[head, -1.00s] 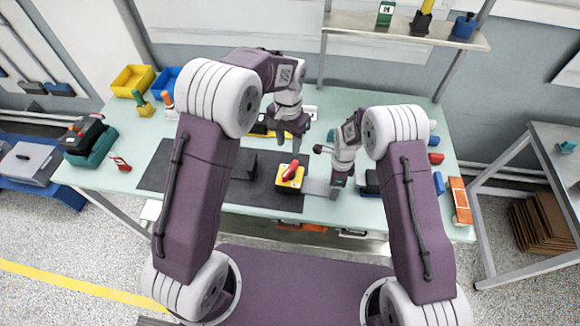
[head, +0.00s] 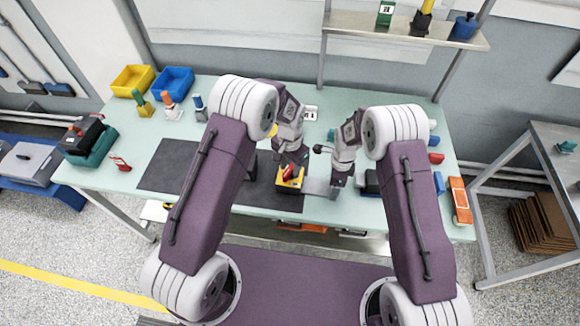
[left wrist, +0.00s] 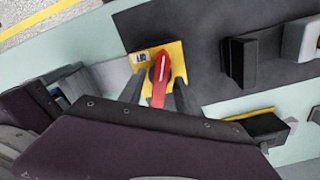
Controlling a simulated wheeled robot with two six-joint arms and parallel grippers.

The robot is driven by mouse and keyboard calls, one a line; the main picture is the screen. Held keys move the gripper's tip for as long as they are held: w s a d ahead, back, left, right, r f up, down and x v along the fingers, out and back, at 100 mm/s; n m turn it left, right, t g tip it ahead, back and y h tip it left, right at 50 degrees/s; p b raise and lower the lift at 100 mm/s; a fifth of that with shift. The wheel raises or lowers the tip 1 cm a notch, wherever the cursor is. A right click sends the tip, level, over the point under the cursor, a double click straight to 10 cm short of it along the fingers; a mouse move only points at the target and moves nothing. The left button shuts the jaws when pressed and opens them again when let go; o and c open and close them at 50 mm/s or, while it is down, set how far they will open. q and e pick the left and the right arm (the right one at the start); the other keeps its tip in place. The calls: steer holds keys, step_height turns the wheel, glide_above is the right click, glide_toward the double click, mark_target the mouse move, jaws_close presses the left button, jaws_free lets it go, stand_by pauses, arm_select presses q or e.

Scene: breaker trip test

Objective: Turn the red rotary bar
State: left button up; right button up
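The red rotary bar (left wrist: 161,76) sits on a yellow box (left wrist: 178,58) with a small printed label. In the head view the bar (head: 287,172) and yellow box (head: 289,187) are near the front edge of the dark mat. My left gripper (left wrist: 158,86) is over the box, its two dark fingers apart on either side of the bar, with yellow showing between. In the head view the left gripper (head: 294,162) partly hides the bar. My right gripper (head: 337,184) is low, just right of the box, by a grey plate (head: 318,188); its fingers are too small to read.
The dark mat (head: 165,170) covers the front middle of the pale green table. A black block (left wrist: 238,62) stands on the mat near the box. Yellow (head: 133,80) and blue (head: 172,80) bins stand at the back left. A shelf (head: 395,28) is at the back right.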

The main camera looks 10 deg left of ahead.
arm_select(q)
jaws_close()
steer(key=n, duration=0.5)
steer(key=shift+n, duration=0.4)
jaws_free()
